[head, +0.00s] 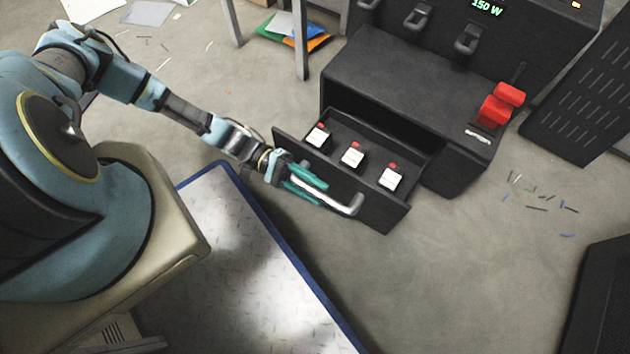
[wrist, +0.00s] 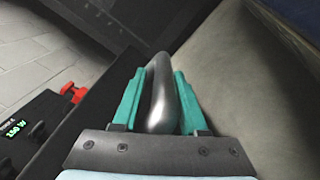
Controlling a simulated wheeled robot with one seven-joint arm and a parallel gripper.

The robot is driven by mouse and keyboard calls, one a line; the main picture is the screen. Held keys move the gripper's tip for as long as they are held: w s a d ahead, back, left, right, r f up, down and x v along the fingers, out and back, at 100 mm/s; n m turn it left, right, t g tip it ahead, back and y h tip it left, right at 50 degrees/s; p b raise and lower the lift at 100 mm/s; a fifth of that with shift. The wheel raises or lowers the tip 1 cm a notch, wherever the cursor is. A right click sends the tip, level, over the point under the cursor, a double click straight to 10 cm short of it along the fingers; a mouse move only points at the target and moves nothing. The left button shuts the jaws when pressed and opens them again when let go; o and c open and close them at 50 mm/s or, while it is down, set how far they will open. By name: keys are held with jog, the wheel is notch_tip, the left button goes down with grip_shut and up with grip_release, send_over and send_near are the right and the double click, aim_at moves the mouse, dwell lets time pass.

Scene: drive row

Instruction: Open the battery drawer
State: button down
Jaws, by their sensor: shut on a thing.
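The battery drawer (head: 370,207) is dark grey and stands pulled out from the black cabinet (head: 400,85) in the head view. Three small batteries (head: 352,155) with white labels and red tops stand upright in a row inside it. A pale metal bar handle (head: 345,206) runs along the drawer's front. My gripper (head: 308,184) has teal fingers and is shut on the handle. In the wrist view the handle (wrist: 161,95) lies between the two teal fingers of my gripper (wrist: 160,100). How deep the drawer goes into the cabinet is hidden.
A red switch (head: 502,103) and a green readout (head: 486,8) are on the cabinet. A blue-edged metal plate (head: 235,260) lies in front of the drawer, near my base. Loose scraps (head: 540,195) lie on the floor at right.

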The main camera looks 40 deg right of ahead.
jog(key=shift+a+f, duration=0.15)
jog(key=shift+f, duration=0.35)
jog(key=c, duration=0.8)
grip_release()
jog(key=shift+o, duration=0.8)
jog(key=shift+r, duration=0.15)
jog(key=shift+r, duration=0.15)
jog(key=p+v, duration=0.1)
jog(key=v, duration=0.9)
jog(key=shift+w, duration=0.4)
